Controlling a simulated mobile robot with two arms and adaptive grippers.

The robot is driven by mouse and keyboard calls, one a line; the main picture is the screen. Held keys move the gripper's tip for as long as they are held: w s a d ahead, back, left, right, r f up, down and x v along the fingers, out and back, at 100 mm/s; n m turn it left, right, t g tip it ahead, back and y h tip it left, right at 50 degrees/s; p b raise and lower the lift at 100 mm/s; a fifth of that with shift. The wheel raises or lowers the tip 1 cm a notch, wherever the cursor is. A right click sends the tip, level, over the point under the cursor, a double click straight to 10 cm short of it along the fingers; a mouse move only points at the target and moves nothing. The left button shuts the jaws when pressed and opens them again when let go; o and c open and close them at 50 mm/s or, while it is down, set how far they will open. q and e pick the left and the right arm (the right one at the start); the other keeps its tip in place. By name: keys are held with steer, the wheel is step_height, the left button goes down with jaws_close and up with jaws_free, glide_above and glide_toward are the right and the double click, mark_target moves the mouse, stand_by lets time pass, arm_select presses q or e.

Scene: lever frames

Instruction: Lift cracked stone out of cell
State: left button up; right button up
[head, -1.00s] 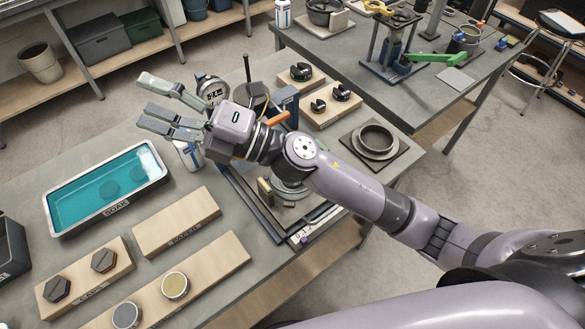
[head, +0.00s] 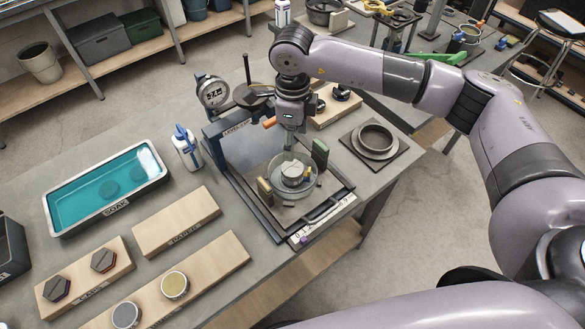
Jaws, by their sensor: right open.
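The lever frame (head: 222,165), with dark rails, stands on the grey table. Within it is a round glassy dish or cell (head: 284,195) holding a small pale grey round piece (head: 293,172), which may be the cracked stone; I cannot make out a crack. My right gripper (head: 289,143) points down just above this piece, below its wrist. It is open, and its fingers are small and partly lost against the frame, so I cannot tell whether they touch the piece. My left gripper is not in view.
A post and dial gauge (head: 213,91) stand behind the frame, with a white bottle (head: 187,150) left of it. A teal-filled SOAK tray (head: 111,211) and wooden boards (head: 176,223) lie left. A ringed dish (head: 375,143) is at right.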

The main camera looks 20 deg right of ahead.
steer(key=b, duration=0.2)
glide_above(293, 168)
steer(key=shift+f, duration=2.7)
step_height(293, 168, down, 4)
steer(key=b, duration=0.4)
steer(key=shift+w+f, duration=0.1)
steer(key=shift+f, duration=0.1)
steer(key=c, duration=0.8)
steer(key=shift+r, duration=0.1)
steer(key=shift+c, duration=0.2)
steer(key=shift+r, duration=0.7)
